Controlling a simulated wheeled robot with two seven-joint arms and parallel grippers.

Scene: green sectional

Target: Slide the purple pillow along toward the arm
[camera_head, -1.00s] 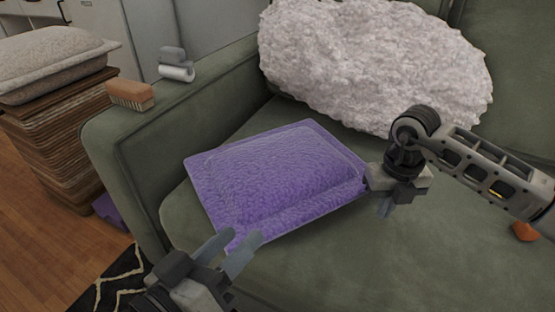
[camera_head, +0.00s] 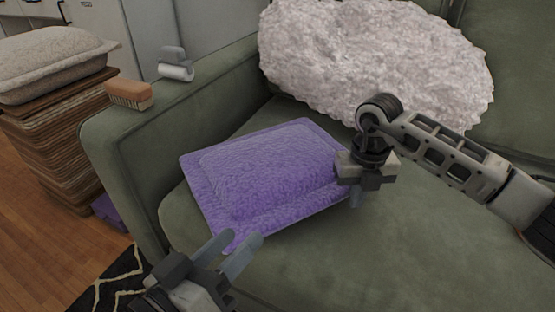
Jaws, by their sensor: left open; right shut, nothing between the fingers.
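The purple pillow (camera_head: 262,180) lies flat on the green sofa seat, a little right of the sofa's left arm (camera_head: 185,130). A strip of bare seat shows between its left edge and the arm. My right gripper (camera_head: 357,196) is shut and empty at the pillow's right edge, and seems to touch it; the exact contact is hidden behind the gripper. My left gripper (camera_head: 238,248) is open and empty, at the pillow's near corner, with its fingertips close to the pillow edge.
A large fluffy white pillow (camera_head: 375,65) leans on the sofa back. A wooden brush (camera_head: 128,94) and a grey-white roller (camera_head: 175,65) rest on the sofa arm. The seat's front right is clear.

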